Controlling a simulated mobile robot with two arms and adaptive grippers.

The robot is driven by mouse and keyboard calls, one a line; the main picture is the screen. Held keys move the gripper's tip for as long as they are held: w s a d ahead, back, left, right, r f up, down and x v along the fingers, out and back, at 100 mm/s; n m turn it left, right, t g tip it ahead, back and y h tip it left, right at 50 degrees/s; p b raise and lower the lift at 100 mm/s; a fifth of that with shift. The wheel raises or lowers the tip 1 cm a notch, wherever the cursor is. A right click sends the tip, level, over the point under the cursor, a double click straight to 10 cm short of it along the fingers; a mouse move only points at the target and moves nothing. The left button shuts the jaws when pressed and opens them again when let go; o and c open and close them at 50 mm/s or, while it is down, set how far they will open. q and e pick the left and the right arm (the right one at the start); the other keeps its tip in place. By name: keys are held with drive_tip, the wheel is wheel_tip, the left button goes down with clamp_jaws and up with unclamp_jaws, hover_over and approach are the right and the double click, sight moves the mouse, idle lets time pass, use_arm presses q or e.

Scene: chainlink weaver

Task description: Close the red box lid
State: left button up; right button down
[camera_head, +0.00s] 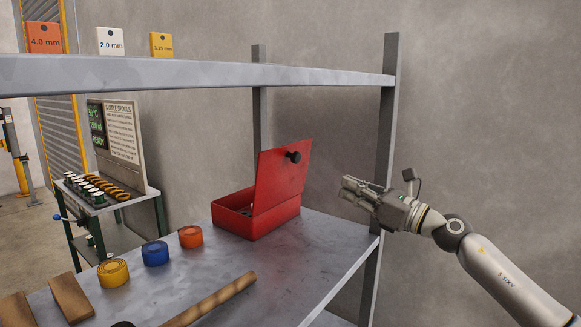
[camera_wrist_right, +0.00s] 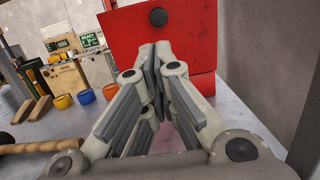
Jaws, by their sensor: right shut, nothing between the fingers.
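The red box (camera_head: 236,218) stands on the metal shelf (camera_head: 262,282). Its lid (camera_head: 281,181) is raised, tilted up at the right side of the box, with a black knob (camera_head: 293,156) near its top. My right gripper (camera_head: 347,187) is to the right of the lid, shut and empty, apart from it in the head view. In the right wrist view the lid (camera_wrist_right: 190,18) and its black knob (camera_wrist_right: 158,17) fill the space beyond the shut fingers (camera_wrist_right: 157,62). The inside of the box is mostly hidden. My left gripper is not in view.
An orange roll (camera_head: 190,237), a blue roll (camera_head: 155,253) and a yellow roll (camera_head: 113,273) lie left of the box. A wooden rod (camera_head: 212,302) lies in front. An upper shelf (camera_head: 190,73) and a right post (camera_head: 386,135) frame the space.

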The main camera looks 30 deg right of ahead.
use_arm(q)
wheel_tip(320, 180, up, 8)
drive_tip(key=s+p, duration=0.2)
drive_tip(key=p, duration=0.6)
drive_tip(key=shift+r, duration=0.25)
use_arm(e)
drive_tip(key=x, duration=1.3)
drive_tip(key=shift+r, duration=0.25)
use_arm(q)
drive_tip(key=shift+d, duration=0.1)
use_arm(e)
drive_tip(key=shift+w+a, duration=0.15)
